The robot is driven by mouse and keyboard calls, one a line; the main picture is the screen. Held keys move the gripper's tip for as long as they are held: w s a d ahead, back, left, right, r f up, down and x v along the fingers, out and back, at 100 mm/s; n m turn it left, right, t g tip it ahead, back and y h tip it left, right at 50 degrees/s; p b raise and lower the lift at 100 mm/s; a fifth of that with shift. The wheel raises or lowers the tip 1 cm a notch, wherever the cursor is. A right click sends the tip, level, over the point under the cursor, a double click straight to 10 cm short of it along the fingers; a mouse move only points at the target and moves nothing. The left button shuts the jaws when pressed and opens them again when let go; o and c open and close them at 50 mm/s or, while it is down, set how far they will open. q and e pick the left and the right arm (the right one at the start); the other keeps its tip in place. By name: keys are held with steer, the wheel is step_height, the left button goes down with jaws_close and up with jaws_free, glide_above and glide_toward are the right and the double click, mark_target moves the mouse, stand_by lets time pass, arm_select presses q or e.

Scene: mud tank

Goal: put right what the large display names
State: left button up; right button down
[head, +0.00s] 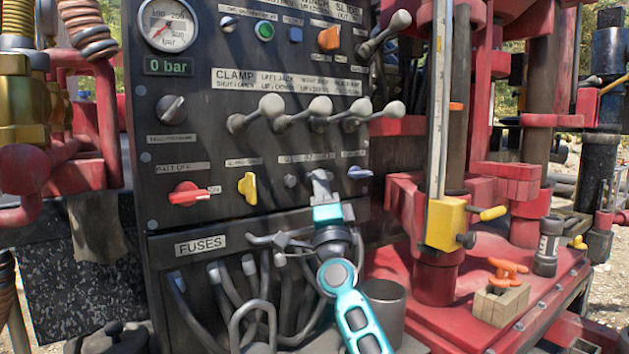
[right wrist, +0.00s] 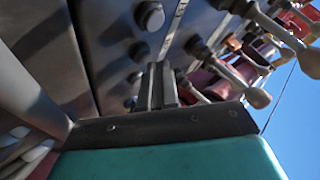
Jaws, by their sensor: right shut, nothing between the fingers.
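The dark control panel (head: 205,130) fills the middle of the head view. A small display (head: 168,66) on it reads "0 bar", under a round pressure gauge (head: 168,24). No larger display can be made out. A red battery switch (head: 188,194), a yellow knob (head: 248,187), a grey knob (head: 290,180) and a blue knob (head: 360,173) form the lower row. My right gripper (head: 320,178) is shut and empty in front of this row, between the grey and blue knobs. Its fingers show together in the wrist view (right wrist: 157,85); contact with the panel cannot be told. My left gripper is out of view.
Several ball-ended levers (head: 318,107) stick out above my right gripper. Cables hang below, beside the "FUSES" label (head: 201,244).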

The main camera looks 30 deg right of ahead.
steer(key=shift+w+a+f+y, duration=0.15)
steer(key=shift+w+f+y, duration=0.05)
steer(key=shift+f+y, duration=0.1)
stand_by(0.4)
steer(key=shift+f, duration=0.15)
steer(key=shift+s+f+p, duration=0.1)
steer(key=shift+s+p, duration=0.35)
steer(key=shift+s, duration=0.35)
steer(key=s+p, duration=0.2)
steer(key=s, duration=0.3)
steer(key=shift+s+d+p, duration=0.1)
steer(key=shift+d+p, duration=0.25)
steer(key=shift+p, duration=0.05)
